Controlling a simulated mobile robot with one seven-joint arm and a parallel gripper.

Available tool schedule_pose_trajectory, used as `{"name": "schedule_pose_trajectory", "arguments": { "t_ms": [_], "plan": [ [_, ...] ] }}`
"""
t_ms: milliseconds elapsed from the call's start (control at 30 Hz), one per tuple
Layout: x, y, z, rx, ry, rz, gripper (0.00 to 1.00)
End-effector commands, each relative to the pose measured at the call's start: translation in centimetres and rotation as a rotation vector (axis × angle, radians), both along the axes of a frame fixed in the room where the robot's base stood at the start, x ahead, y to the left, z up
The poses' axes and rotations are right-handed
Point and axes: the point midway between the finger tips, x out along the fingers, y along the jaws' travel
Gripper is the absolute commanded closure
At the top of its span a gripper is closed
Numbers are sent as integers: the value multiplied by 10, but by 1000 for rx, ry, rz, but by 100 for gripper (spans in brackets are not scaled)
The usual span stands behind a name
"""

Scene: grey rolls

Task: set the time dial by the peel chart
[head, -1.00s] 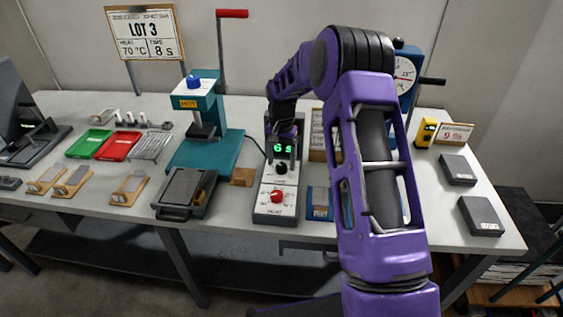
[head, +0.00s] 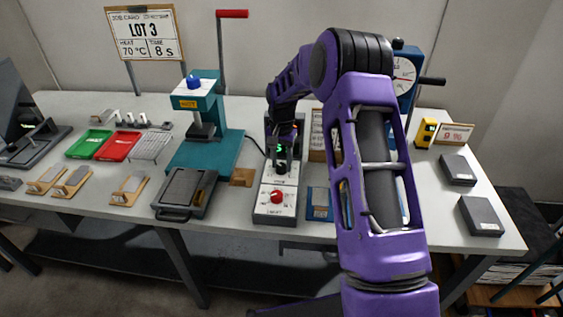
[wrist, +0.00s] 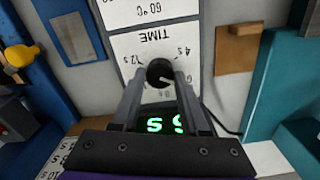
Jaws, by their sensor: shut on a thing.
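The control box (head: 262,205) stands near the front of the bench, with a black time dial (head: 282,169) and a red heat knob (head: 277,197). In the wrist view the time dial (wrist: 158,72) sits among TIME marks, with 4 s and 12 s legible. My gripper (wrist: 160,78) is shut on the time dial. The green display (wrist: 165,125) shows upside down behind my fingers; its number is partly covered and I cannot read it surely. A job card (head: 144,35) reads LOT 3, heat 70 °C, time 8 s. A printed card (head: 317,130), perhaps the peel chart, is mostly hidden behind my arm.
A teal press (head: 205,145) with a red-handled lever stands left of the box. A dark pan-like block (head: 185,190) and a small wooden block (head: 242,177) lie nearby. A blue gauge (head: 405,75) stands behind my arm. Dark boxes (head: 480,215) lie at right.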

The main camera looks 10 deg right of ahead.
Motion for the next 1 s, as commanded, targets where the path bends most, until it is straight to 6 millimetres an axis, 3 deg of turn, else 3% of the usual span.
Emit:
{"name": "schedule_pose_trajectory", "arguments": {
  "t_ms": [367, 1000],
  "plan": [
    [0, 0, 0, -1, -1, 143, 100],
    [0, 1, 1, 0, -1, 724, 100]
  ]
}}
